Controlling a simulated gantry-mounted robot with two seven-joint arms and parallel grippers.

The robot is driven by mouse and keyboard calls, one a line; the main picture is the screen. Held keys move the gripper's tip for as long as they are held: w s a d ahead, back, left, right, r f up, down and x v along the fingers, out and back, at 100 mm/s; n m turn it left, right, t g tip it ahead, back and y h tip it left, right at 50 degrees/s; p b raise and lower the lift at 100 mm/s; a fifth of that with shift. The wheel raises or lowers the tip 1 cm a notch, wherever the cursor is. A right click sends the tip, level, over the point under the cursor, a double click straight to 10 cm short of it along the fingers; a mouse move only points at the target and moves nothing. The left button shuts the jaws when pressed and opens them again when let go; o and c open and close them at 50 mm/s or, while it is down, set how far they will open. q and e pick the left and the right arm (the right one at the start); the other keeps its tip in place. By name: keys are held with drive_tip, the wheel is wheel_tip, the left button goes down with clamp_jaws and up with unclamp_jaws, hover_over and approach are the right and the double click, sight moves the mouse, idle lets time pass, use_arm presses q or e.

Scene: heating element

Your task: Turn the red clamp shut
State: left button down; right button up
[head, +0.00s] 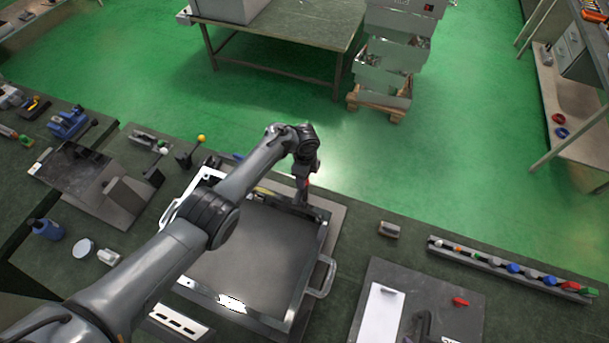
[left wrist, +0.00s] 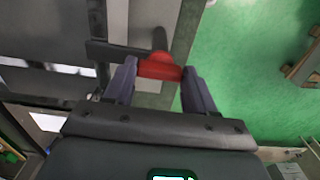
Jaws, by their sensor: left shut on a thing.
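The red clamp (left wrist: 160,67) sits between the two fingers of my left gripper (left wrist: 159,70) in the left wrist view. The fingers are shut on its red part, and a dark arm and post of the clamp show beyond it. In the head view my left gripper (head: 305,195) reaches down at the far right corner of a framed flat panel (head: 255,255). There the clamp is mostly hidden, with only a small red bit (head: 307,181) visible beside the gripper. My right gripper is not clearly in view.
A handle (head: 322,278) sticks out at the panel's right side. A grey board (head: 375,310) with a white sheet and a small red piece (head: 460,301) lies right. A rail of coloured parts (head: 510,268) lies along the bench edge.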

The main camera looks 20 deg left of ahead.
idle(0.3)
use_arm(q)
drive_tip(key=shift+c, duration=1.8)
unclamp_jaws()
drive_tip(key=shift+r, duration=0.6)
wheel_tip(320, 180, up, 10)
drive_tip(key=p, duration=0.3)
drive_tip(key=shift+f, duration=0.2)
